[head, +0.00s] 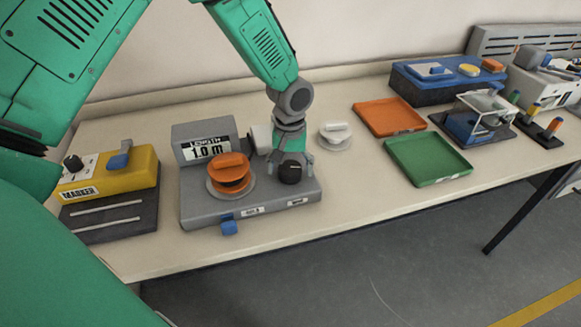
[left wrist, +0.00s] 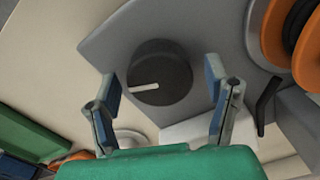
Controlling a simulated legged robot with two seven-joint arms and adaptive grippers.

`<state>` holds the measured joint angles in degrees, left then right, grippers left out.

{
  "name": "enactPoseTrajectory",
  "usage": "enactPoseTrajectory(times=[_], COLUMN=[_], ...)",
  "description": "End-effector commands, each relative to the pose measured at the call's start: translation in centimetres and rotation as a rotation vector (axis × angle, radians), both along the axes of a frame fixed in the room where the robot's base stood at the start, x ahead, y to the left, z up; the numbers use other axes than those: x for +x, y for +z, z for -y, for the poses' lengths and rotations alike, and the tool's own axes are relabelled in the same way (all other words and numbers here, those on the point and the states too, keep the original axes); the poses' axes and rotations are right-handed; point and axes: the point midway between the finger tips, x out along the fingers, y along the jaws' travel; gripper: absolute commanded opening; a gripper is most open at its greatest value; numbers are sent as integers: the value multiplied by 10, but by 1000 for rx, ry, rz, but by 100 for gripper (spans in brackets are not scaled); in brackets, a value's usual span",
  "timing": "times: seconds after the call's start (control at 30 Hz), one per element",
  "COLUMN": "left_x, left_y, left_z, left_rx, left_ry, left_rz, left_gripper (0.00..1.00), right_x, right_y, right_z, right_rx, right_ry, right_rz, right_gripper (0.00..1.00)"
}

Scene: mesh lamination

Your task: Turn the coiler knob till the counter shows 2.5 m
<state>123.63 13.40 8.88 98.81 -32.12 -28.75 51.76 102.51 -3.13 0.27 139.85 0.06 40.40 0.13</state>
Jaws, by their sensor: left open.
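The coiler (head: 218,202) is a grey machine on the table, with an orange spool (head: 230,172) on its left part. Its counter (head: 205,149) reads LENGTH 1.0 m. The black coiler knob (head: 290,173) sits on its right part; in the left wrist view the knob (left wrist: 160,72) shows a white pointer line toward the lower left. My left gripper (head: 291,165) is over the knob from above. In the left wrist view its two fingers (left wrist: 168,98) stand apart, one on each side of the knob, with gaps visible. My right gripper does not show.
A yellow marker unit (head: 110,176) stands left of the coiler. A white-handled round piece (head: 336,136) lies just right of it. Orange (head: 389,116) and green (head: 428,160) trays and a blue-topped box (head: 447,75) are farther right. The table's front strip is mostly clear.

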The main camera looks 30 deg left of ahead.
Motion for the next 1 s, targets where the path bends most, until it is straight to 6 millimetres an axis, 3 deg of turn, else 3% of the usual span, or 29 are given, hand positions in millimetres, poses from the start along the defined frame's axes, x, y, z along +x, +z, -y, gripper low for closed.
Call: enactPoseTrajectory(times=[0.2, 0.23, 0.37, 0.77, 1.0], left_x=[0, 0, 0, 1, 1], left_y=[0, 0, 0, 1, 2], left_z=[0, 0, 0, 0, -1], left_rx=[0, 0, -1, 0, 0], left_ry=[1, 1, 1, -44, -190], left_rz=[1, 1, 0, 1, 1], left_gripper=[71, 68, 22, 21, 21], right_x=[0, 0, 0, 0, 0], right_y=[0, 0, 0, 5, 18], right_z=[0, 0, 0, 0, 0], right_rx=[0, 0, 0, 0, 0], right_ry=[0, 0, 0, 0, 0], right_rz=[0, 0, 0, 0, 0], right_gripper=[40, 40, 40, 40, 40])
